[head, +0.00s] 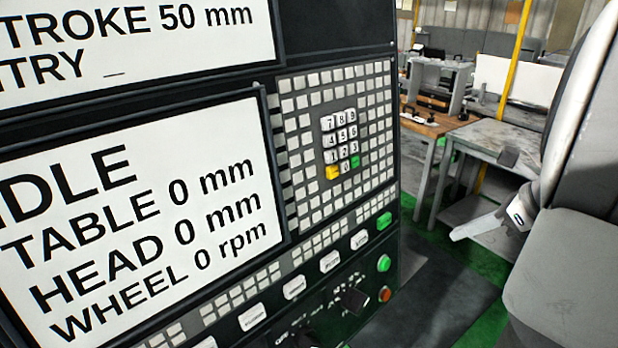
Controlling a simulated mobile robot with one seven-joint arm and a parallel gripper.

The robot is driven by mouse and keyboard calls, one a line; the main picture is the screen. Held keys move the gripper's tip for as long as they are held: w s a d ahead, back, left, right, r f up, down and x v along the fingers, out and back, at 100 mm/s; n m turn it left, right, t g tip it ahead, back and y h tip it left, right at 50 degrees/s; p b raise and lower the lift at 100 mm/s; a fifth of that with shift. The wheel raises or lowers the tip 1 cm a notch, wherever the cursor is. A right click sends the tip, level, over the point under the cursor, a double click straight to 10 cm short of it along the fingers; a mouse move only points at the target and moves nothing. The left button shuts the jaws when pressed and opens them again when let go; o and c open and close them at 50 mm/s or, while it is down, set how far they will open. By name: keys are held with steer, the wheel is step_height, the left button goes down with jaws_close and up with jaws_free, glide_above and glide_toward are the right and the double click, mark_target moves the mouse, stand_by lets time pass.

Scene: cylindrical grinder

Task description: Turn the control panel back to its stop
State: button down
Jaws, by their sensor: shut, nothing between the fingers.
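The control panel (397,150) fills the left and middle of the head view, close and at a slant. It has two white screens; the lower screen (140,210) reads table 0 mm, head 0 mm, wheel 0 rpm. A keypad (341,142) with white keys, one yellow and one green, sits right of the screens. My gripper (456,234) is at the right, shut and empty, its pale fingers pointing left. It appears apart from the panel's right edge. The panel's hinge and its stop are not in view.
Green and orange buttons (384,263) and dark knobs (354,300) are along the panel's lower edge. Behind are a grey metal table (490,135), a wooden-topped bench (425,122) and a yellow post (515,50). Dark and green floor (440,290) shows between panel and arm.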

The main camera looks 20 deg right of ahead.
mark_target(398, 232)
steer(key=x, duration=0.8)
steer(key=w+r+x, duration=0.1)
steer(key=x, duration=0.3)
steer(key=shift+a+r+p, duration=0.1)
steer(key=shift+a+p, duration=0.2)
steer(key=shift+p, duration=0.05)
steer(key=shift+w+a, duration=0.2)
steer(key=shift+w, duration=0.3)
steer(key=shift+w+a+n+y, duration=0.15)
steer(key=shift+w+n, duration=0.1)
steer(key=shift+w, duration=0.45)
steer(key=shift+w+a+n+y, duration=0.15)
steer(key=shift+w+n, duration=0.1)
steer(key=shift+w, duration=0.45)
steer(key=shift+d, duration=0.1)
steer(key=shift+s, duration=0.1)
